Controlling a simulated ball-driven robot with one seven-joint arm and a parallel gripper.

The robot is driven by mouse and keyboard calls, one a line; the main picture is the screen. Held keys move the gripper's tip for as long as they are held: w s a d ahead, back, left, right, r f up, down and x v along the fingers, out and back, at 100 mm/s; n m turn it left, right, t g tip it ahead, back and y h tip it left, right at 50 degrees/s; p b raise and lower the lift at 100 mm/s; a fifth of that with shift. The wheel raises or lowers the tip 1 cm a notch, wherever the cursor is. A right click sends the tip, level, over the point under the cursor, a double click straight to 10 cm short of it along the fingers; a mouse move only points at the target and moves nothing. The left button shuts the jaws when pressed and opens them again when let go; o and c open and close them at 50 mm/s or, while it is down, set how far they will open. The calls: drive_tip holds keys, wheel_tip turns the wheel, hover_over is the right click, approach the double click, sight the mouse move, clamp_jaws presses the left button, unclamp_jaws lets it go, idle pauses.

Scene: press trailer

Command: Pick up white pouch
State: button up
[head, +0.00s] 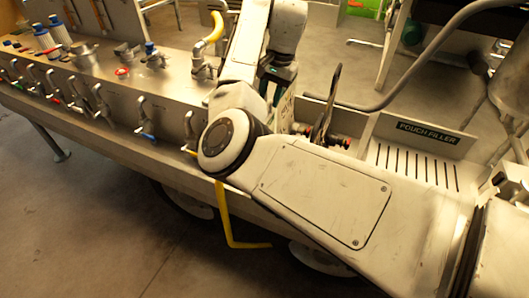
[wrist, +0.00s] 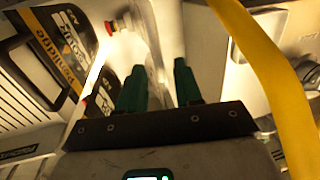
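My gripper (wrist: 159,84) has two green fingers, apart with a gap between them, in the wrist view. In the head view my gripper (head: 279,75) is partly hidden behind my own arm, above the metal bench. A pale, shiny strip (wrist: 148,38) lies beyond the gap between the fingers in the wrist view. I cannot tell whether it is the white pouch or part of the machine. I cannot make out a white pouch for certain in the head view; my arm hides much of the middle.
A metal bench (head: 120,115) with several valves runs along the left. A yellow hose (wrist: 262,65) passes close to the right of my gripper. A "POUCH FILLER" sign (head: 427,134) stands above a slotted plate. Floor is clear at lower left.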

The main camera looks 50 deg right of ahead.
sight(269, 102)
drive_tip(key=shift+w+f, duration=0.15)
drive_tip(key=shift+f, duration=0.7)
drive_tip(key=shift+w+f, duration=0.1)
drive_tip(key=shift+f, duration=0.7)
clamp_jaws()
